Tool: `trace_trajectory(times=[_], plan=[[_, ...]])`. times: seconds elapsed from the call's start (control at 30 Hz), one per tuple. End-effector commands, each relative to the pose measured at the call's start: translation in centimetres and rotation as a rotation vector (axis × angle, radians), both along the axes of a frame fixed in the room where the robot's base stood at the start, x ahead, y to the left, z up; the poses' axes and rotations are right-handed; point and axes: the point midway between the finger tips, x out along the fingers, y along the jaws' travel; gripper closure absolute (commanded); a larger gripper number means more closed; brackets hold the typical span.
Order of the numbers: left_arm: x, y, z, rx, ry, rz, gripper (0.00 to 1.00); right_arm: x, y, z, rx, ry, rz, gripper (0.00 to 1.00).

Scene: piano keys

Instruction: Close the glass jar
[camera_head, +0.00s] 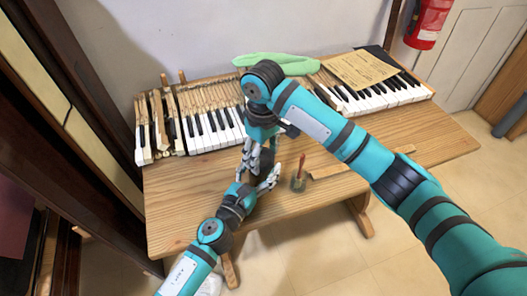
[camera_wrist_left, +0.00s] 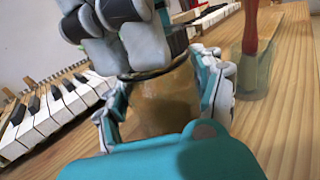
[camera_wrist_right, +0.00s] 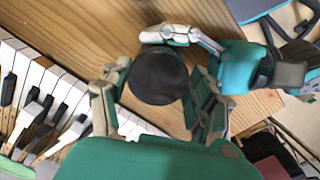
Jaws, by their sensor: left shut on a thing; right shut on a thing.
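The glass jar (camera_wrist_left: 165,105) with brownish contents stands upright in the left wrist view, between the fingers of my left gripper (camera_head: 260,172), which is shut on it. My right gripper (camera_wrist_right: 160,85) comes down from above and is shut on the round dark lid (camera_wrist_right: 157,77). In the left wrist view, the dark edge of the lid (camera_wrist_left: 150,74) lies at the jar's mouth, under the right fingers. I cannot tell whether it is fully seated. In the head view the grippers mostly hide the jar and lid.
A glass holding a red-handled brush (camera_head: 298,181) stands close to the right of the grippers. Piano keys (camera_head: 212,130) line the back of the wooden table (camera_head: 190,205). The front left tabletop is clear.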

Motion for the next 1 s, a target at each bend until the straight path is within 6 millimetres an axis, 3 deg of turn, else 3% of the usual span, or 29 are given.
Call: trace_trajectory(times=[0.3, 0.8, 0.9, 1.0], plan=[[-0.09, -0.03, -0.17, 0.003, 0.002, -0.001, 1.0, -0.13, 0.63, 0.04, 0.004, 0.002, -0.905, 0.52], [-0.11, -0.02, -0.19, 0.003, 0.003, -0.001, 1.0, 0.52, 0.98, 0.01, 0.004, 0.001, -2.173, 0.52], [-0.11, -0.02, -0.2, 0.003, 0.003, -0.001, 1.0, 0.62, 0.98, 0.0, 0.004, 0.001, -2.353, 0.52], [-0.11, -0.01, -0.2, 0.003, 0.003, -0.001, 1.0, 0.64, 0.95, 0.0, 0.005, 0.0, -2.366, 0.52]])
